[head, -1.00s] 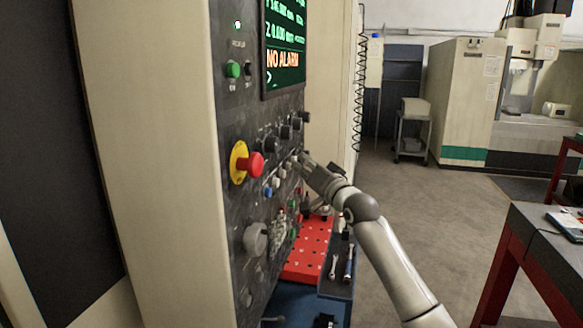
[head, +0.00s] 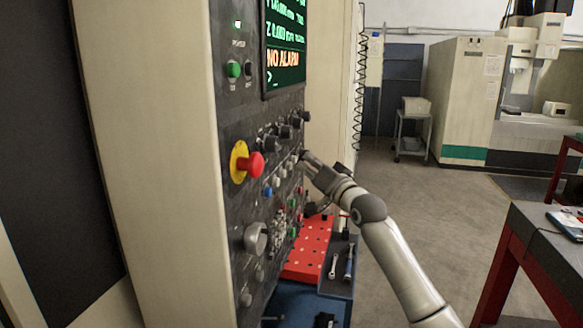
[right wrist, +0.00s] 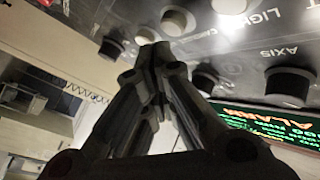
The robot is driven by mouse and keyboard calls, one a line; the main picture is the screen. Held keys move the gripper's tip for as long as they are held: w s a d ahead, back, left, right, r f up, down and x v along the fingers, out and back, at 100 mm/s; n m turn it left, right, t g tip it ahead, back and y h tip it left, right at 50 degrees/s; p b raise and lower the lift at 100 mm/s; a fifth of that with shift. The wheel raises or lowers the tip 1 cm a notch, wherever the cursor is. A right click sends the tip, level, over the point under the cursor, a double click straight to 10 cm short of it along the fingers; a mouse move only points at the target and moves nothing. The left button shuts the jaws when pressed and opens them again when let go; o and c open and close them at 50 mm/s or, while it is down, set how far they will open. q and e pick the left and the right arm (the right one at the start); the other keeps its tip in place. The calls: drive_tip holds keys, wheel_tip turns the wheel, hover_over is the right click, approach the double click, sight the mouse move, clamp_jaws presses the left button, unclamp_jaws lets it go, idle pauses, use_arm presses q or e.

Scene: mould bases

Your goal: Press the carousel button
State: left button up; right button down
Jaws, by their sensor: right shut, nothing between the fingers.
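The control panel (head: 262,190) stands on the left in the head view, seen at a steep angle, with several buttons and knobs. My right gripper (head: 304,156) is shut and empty, its tip at the panel's right side below the row of black knobs (head: 285,130). In the right wrist view the shut fingertips (right wrist: 156,52) point at the panel near a pale round button (right wrist: 147,36); I cannot tell whether they touch it. I cannot read which one is the carousel button. My left gripper is not in view.
A red emergency stop (head: 255,165) sticks out of the panel, below a screen (head: 286,45) reading "NO ALARM". A red perforated tray (head: 308,250) and tools on a cart lie below my arm. A red-legged table (head: 515,245) stands right. Floor between is open.

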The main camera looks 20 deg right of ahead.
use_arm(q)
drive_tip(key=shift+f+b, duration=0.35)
use_arm(e)
drive_tip(key=s+d, duration=0.1)
drive_tip(key=d, duration=0.1)
drive_tip(key=s+d, duration=0.2)
idle(3.4)
